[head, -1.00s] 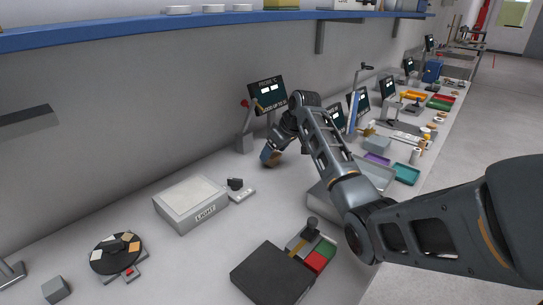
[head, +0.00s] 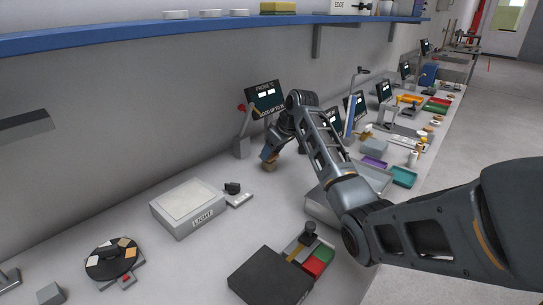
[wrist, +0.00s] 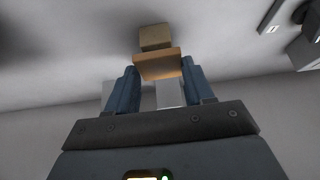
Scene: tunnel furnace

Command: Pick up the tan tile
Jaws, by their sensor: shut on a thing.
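The tan tile (wrist: 158,65) shows in the wrist view as a flat orange-tan slab between the tips of my gripper's two blue fingers (wrist: 156,80). My gripper is shut on it. A duller tan block (wrist: 155,37) shows just beyond the tile; I cannot tell whether they touch. In the head view my gripper (head: 268,154) is small and low over the bench, below the probe screen. A small tan block (head: 269,165) shows at its lower end. The held tile is not clearly separate there.
A light box (head: 187,207) stands left of my gripper, with a small dark switch (head: 233,188) beside it. A lever stand (head: 242,140) and the probe screen (head: 264,100) are close behind. A black turntable (head: 112,258) with several tiles is front left. Grey trays (head: 325,208) lie right.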

